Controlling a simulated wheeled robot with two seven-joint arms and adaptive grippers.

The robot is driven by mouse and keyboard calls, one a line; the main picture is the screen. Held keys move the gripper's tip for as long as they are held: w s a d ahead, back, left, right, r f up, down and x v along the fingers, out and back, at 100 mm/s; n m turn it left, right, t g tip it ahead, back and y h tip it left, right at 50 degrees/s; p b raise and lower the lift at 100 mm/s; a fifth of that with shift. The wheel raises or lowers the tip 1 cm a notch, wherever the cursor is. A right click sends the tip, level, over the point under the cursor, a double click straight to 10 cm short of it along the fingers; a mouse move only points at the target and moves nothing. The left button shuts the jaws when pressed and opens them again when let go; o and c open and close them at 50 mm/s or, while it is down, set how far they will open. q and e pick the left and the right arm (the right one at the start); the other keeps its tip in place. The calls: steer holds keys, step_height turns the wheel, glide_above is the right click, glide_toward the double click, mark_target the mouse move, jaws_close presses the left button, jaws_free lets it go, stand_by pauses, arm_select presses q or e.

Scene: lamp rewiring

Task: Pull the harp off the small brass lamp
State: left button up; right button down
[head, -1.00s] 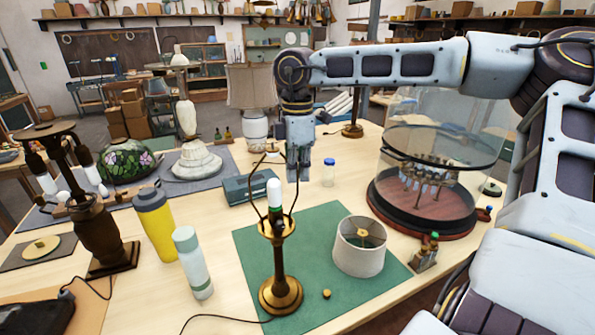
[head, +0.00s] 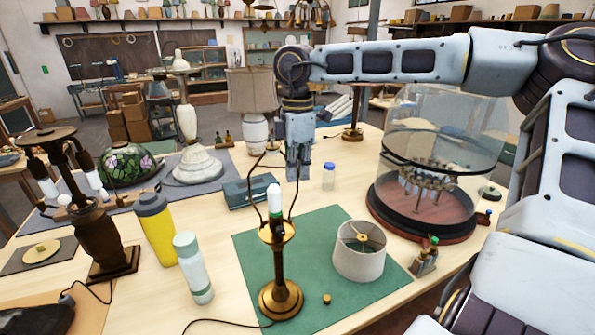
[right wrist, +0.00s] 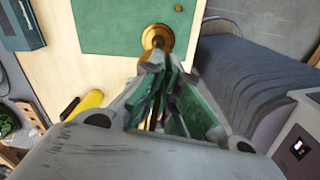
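The small brass lamp (head: 281,298) stands upright on a green mat, with a white bulb-like tip (head: 274,198) at its top. The harp (head: 252,198) is a thin dark wire loop rising on both sides of that tip. Its upper right part meets or passes by my right gripper (head: 298,176), which points down. In the right wrist view, the green-padded fingers (right wrist: 173,92) are close together, with the brass base (right wrist: 157,38) beyond them. Thin dark lines show between the fingers. Whether they grip the harp is unclear. My left gripper is out of view.
A cream shade (head: 360,250) and a small brass knob (head: 327,299) lie on the green mat (head: 318,228). A glass dome (head: 440,150) stands right. A yellow bottle (head: 156,228), a white bottle (head: 192,268) and a dark lamp (head: 101,240) stand left.

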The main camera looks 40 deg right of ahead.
stand_by(0.4)
steer(key=shift+r+p, duration=2.15)
steer(key=shift+r, duration=3.1)
steer(key=shift+r+p, duration=0.3)
steer(key=shift+r, duration=2.2)
